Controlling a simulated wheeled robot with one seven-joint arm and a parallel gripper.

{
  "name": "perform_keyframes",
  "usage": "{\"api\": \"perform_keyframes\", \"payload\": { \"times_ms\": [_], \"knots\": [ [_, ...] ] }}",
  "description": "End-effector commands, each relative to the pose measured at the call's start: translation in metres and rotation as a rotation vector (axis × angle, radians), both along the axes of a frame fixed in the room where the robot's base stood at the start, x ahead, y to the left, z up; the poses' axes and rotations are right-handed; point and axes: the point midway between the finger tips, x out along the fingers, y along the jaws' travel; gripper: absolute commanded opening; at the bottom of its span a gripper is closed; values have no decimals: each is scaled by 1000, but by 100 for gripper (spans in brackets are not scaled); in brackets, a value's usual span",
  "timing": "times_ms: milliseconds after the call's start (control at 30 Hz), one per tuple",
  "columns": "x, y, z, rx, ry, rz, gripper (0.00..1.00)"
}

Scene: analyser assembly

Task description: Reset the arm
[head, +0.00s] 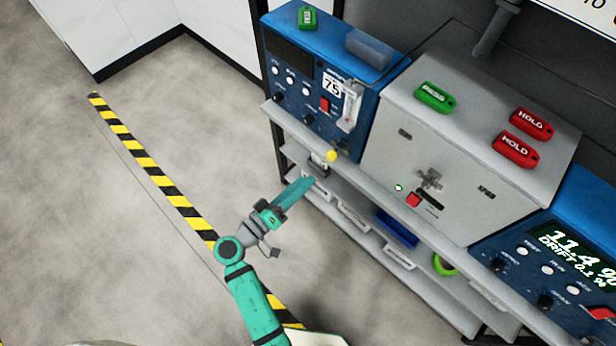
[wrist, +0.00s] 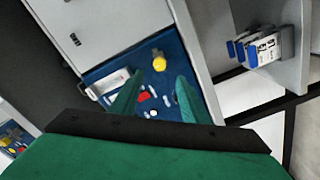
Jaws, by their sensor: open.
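My gripper (head: 308,182) is in the lower middle of the head view, its teal fingers pointing up and right toward the blue analyser unit (head: 290,62). In the wrist view, its two teal fingers (wrist: 159,76) are spread apart with nothing between them. The unit's blue front panel lies beyond the fingertips, with a yellow knob (wrist: 159,62), a white lever part (wrist: 110,82) and a red button (wrist: 143,97). The yellow knob also shows in the head view (head: 331,155), beyond the fingertips. The gripper appears apart from the panel.
A grey cabinet (head: 412,160) stands right of the blue unit, with a green tag (head: 435,97) and red HOLD tags (head: 532,124) on top. A second blue unit (head: 545,255) is at lower right. Shelves run below. Floor (head: 90,200) at left is clear, with a striped line (head: 150,165).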

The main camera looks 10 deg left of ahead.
Motion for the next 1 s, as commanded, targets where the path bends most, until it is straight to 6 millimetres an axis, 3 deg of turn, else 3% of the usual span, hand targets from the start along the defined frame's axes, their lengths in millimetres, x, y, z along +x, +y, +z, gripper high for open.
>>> {"api": "perform_keyframes", "payload": {
  "times_ms": [667,767,867,1000],
  "knots": [
    [-3,-1,-5,6,14,7,42],
    [-10,-7,-23,32,65,36,42],
    [-24,-14,-54,86,151,93,42],
    [-57,-21,-98,202,268,197,42]
  ]
}}
